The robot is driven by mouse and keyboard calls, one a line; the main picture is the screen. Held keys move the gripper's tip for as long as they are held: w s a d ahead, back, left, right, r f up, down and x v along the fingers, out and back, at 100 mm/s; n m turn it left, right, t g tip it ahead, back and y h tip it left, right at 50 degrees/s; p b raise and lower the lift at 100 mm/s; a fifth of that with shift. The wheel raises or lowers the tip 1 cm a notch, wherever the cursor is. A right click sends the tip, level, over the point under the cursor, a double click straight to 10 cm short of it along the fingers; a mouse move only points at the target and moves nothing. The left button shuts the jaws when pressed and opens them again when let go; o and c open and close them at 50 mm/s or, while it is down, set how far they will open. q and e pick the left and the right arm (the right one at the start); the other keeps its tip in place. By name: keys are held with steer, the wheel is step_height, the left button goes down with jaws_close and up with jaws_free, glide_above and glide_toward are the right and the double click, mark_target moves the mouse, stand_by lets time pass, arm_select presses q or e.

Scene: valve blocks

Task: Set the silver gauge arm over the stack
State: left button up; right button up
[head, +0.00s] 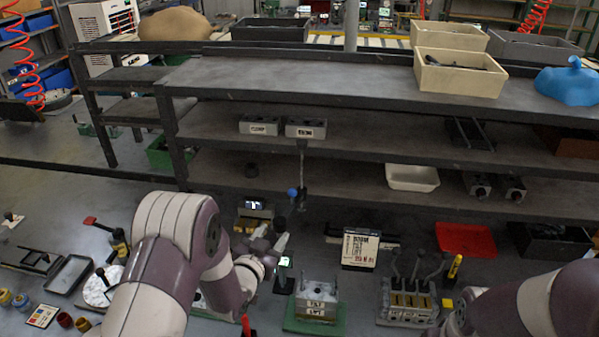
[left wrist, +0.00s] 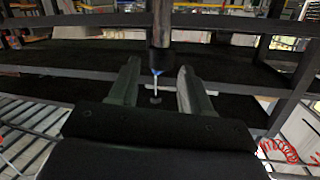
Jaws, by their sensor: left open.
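A thin silver rod (head: 302,160) with a dark collar and a blue knob (head: 292,192) hangs below the shelf edge; it looks like the gauge arm, but I cannot be sure. In the left wrist view a silver rod (left wrist: 163,22) with a dark collar and blue tip shows beyond and between the fingers. My right gripper is outside the view.
A small stand with a lit green display (head: 284,270) is close to my left gripper. A lever block (head: 408,300) and a white sign (head: 360,249) stand to the right of the stack. The dark shelf (head: 350,143) spans behind. A red tray (head: 466,239) lies at right.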

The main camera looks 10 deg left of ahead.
mark_target(291, 195)
arm_select(q)
steer(key=shift+t+h, duration=0.3)
steer(key=shift+t, duration=0.5)
steer(key=w+r+p, duration=0.1)
steer(key=w, duration=0.3)
steer(key=w+d+r+p, duration=0.1)
steer(key=w, duration=0.2)
steer(key=w+d+r+p, duration=0.1)
steer(key=w, duration=0.3)
steer(key=shift+w+d+r+p, duration=0.25)
steer(key=shift+w+p, duration=0.05)
steer(key=shift+p, duration=0.1)
steer(key=shift+w+d+r, duration=0.15)
steer(key=shift+w, duration=0.6)
jaws_close()
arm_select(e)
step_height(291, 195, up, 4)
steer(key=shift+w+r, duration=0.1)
